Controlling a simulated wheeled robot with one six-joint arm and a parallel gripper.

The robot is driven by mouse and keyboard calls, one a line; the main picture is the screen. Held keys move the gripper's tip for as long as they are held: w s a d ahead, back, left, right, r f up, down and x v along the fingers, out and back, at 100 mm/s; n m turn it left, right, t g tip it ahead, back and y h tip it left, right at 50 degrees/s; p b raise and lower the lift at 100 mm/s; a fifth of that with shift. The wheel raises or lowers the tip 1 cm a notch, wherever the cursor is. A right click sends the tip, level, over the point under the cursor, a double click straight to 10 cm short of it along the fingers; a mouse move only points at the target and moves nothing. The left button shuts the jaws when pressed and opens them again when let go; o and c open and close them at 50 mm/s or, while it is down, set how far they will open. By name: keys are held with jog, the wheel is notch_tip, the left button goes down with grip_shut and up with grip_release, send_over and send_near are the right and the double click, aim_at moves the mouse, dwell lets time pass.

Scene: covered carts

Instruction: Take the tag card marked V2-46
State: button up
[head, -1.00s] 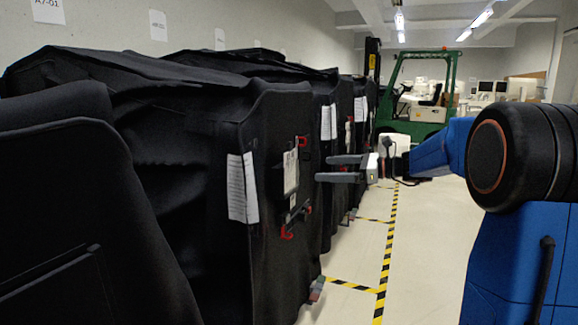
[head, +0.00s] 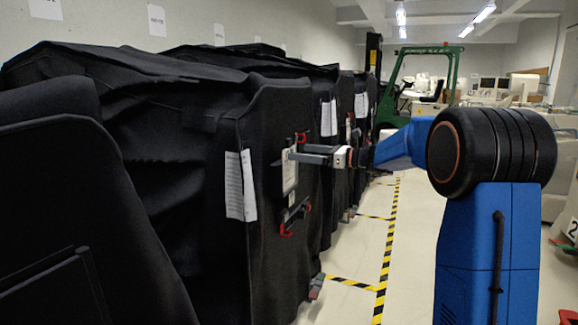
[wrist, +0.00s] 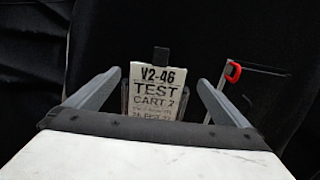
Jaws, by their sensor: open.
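The tag card marked V2-46 (wrist: 156,88) is a pale card with dark print that also reads "TEST CART 2". It hangs upright on the black cover of a cart, with a dark tab at its top edge. In the head view the card (head: 290,172) is on the near cart's end face. My gripper (wrist: 157,84) is open, with one grey finger on each side of the card in the wrist view. In the head view my gripper (head: 297,155) reaches the card's upper part from the right. I cannot tell whether the fingers touch it. The card's lower end is hidden in the wrist view.
Red-ended clips (head: 286,233) sit below the card, and another red clip (wrist: 233,72) is right of it. White paper sheets (head: 240,185) hang on the black cart cover (head: 262,120). A green forklift (head: 423,80) stands behind. The aisle floor (head: 345,250) is clear.

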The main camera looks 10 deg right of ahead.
aim_at(289, 151)
jog(key=shift+x, duration=3.2)
jog(key=shift+s+f, duration=0.1)
jog(key=shift+s, duration=0.05)
jog(key=c, duration=1)
